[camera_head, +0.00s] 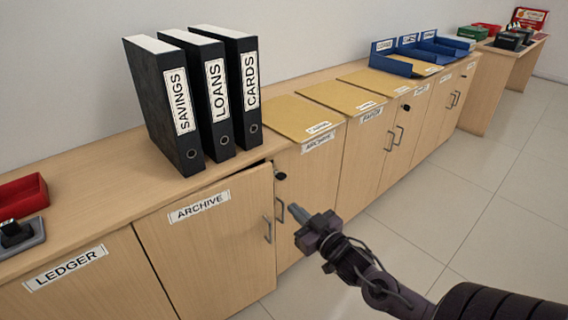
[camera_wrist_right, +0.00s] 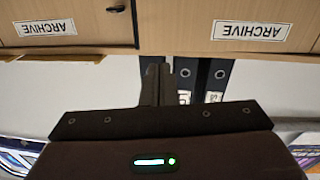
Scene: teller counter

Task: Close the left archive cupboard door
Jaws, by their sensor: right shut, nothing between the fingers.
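The left archive cupboard door (camera_head: 205,250) is light wood with an ARCHIVE label and a grey bar handle (camera_head: 268,229). It stands slightly ajar: a dark gap shows along its top edge near the free right corner. The right archive door (camera_head: 302,190) beside it looks flush. My right gripper (camera_head: 296,212) is shut and empty, in front of the cupboard, just right of the handles; contact is not visible. In the wrist view, which is upside down, its fingers (camera_wrist_right: 158,84) are together and the left door (camera_wrist_right: 200,20) is at upper right. My left gripper is not in view.
Black binders (camera_head: 217,95) stand on the counter above the door. Tan folders (camera_head: 305,118) and blue trays (camera_head: 408,58) lie farther along. A red tray (camera_head: 22,195) is at the left. The tiled floor (camera_head: 455,200) to the right is clear.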

